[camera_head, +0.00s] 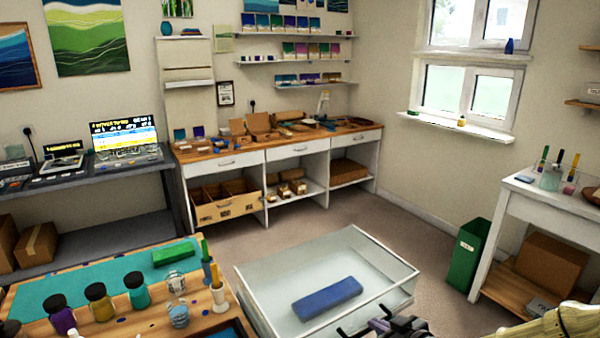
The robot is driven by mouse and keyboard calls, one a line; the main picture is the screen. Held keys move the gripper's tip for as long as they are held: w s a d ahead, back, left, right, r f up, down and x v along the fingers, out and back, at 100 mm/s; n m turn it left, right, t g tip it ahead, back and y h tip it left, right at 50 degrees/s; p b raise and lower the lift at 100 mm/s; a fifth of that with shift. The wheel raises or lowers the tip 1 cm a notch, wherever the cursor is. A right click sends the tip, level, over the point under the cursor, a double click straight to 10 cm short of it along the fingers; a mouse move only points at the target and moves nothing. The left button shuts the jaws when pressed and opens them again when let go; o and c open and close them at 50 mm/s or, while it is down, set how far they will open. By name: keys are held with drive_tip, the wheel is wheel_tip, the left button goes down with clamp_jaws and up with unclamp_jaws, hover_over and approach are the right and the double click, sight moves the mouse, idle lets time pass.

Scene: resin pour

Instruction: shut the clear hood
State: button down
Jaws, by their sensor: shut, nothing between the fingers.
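The clear hood (385,262) is at the bottom centre, a see-through box with pale edges, its near part cut off by the picture's lower edge. A blue block (328,298) shows inside its outline. I cannot tell from this view how far the hood is open. My gripper (382,326) is at the bottom edge, by the hood's near right side, partly cut off. It is shut and holds nothing. I cannot tell whether it touches the hood. My pale arm comes in from the lower right.
A wooden worktable (110,328) with a teal mat (100,272), paint bottles (98,300) and a cup of tools (220,298) stands left of the hood. A green bin (468,255) and a white bench (545,207) are at right. The floor (400,235) behind the hood is clear.

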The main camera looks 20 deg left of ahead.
drive_tip(key=shift+s+d+f+g+h, duration=0.15)
drive_tip(key=shift+s+f, duration=0.15)
drive_tip(key=shift+f, duration=0.3)
drive_tip(key=shift+s+d+f+g+h, duration=0.15)
drive_tip(key=shift+s+f, duration=0.15)
drive_tip(key=shift+f, duration=0.3)
wheel_tip(320, 180, up, 6)
drive_tip(key=w+a+r+p, duration=0.1)
drive_tip(key=p, duration=0.3)
drive_tip(key=s+d+f+b, duration=0.1)
drive_tip(key=s+d+f, duration=0.1)
drive_tip(key=s+d, duration=0.3)
drive_tip(key=d, duration=0.3)
